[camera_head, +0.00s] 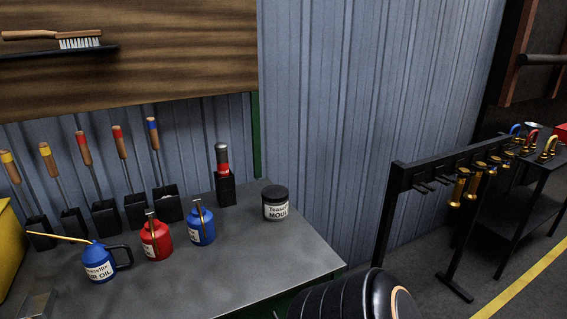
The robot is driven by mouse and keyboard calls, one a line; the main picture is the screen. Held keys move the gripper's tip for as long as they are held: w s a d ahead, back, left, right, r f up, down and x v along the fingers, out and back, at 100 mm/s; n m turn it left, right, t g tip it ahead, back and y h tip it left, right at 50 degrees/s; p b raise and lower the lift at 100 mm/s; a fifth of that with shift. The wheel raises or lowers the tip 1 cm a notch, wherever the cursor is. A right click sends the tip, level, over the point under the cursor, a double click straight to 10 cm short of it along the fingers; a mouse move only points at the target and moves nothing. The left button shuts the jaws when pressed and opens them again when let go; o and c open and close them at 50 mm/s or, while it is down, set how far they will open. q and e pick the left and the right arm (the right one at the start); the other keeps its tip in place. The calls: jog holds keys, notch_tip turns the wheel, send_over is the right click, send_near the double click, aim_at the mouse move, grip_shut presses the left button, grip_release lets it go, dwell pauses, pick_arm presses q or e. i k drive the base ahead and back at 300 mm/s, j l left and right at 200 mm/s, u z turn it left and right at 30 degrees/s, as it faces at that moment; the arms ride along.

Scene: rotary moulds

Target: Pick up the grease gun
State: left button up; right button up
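I cannot tell for certain which thing is the grease gun. A tool with a grey rounded top and a red band (222,160) stands upright in a black holder (226,190) at the back of the grey workbench (225,270); its lower part is hidden in the holder. A blue oil can (97,262) with a long thin spout and black handle stands at the bench's front left. A red can (156,240) and another blue can (202,226) stand to its right. Neither of my grippers shows in this view.
A black jar (275,204) stands at the bench's back right. Several colour-banded tools (121,145) stand in black holders along the wall. A brush (78,40) lies on a shelf above. At right, a black rack (400,180) holds brass tools (457,190).

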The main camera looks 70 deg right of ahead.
aim_at(221, 148)
jog(key=z, duration=1.55)
